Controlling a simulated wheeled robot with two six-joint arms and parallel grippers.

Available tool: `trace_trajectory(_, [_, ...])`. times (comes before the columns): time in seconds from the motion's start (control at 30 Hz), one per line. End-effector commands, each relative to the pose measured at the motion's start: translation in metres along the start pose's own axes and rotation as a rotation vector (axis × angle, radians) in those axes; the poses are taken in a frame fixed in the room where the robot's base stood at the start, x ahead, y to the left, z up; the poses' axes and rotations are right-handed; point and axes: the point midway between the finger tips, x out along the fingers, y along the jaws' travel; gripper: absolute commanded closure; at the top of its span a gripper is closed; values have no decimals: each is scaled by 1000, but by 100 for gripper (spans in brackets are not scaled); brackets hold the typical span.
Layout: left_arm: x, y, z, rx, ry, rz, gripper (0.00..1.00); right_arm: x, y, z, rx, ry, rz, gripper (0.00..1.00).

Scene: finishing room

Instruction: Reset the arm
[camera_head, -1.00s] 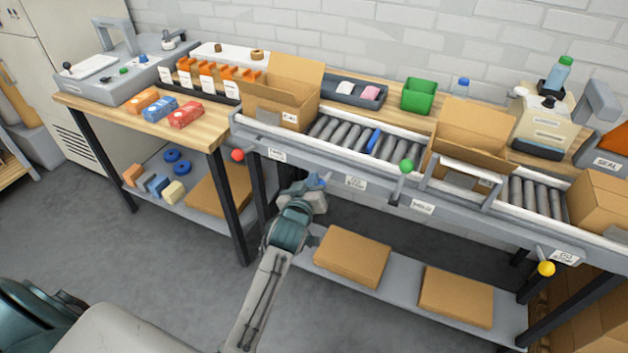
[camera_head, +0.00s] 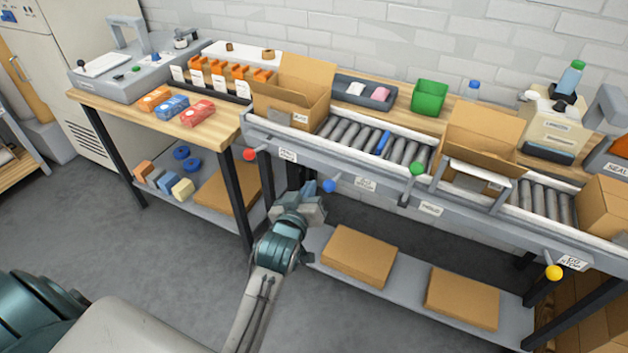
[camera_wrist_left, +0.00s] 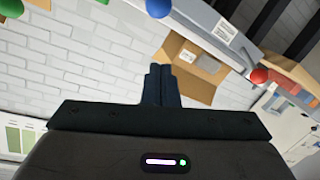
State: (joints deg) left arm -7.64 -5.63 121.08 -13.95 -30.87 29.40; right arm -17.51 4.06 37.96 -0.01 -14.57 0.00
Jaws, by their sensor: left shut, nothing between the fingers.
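My left gripper (camera_head: 309,188) is in front of the conveyor's front rail, low and just left of the blue knob (camera_head: 330,186). Its fingers (camera_wrist_left: 160,85) are together and empty in the left wrist view. The blue knob also shows at the top of the left wrist view (camera_wrist_left: 158,8), apart from the fingers there. In the head view the fingertips lie close to the knob, and I cannot tell the exact gap. My right gripper is not in view.
The rail also carries a red knob (camera_head: 249,154), a green knob (camera_head: 417,168) and a yellow knob (camera_head: 554,272). Open cartons (camera_head: 291,98) stand along the roller conveyor (camera_head: 357,133). Flat cartons (camera_head: 358,256) lie on the lower shelf. The floor (camera_head: 160,262) left of the arm is clear.

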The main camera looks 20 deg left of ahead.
Motion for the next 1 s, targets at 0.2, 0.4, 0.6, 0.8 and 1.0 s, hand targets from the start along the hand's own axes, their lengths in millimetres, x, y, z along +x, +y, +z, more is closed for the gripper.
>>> trace_trajectory(0.2, [-13,0,1,0,0,0,100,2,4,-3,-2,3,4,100])
trace_trajectory(0.4, [-13,0,0,0,1,0,100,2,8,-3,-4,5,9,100])
trace_trajectory(0.6, [-13,0,0,0,1,0,100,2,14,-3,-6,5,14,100])
trace_trajectory(0.8, [-9,-5,17,14,-30,-5,100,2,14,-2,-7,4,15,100])
trace_trajectory(1.0, [6,-43,125,105,-219,-37,100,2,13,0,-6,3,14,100])
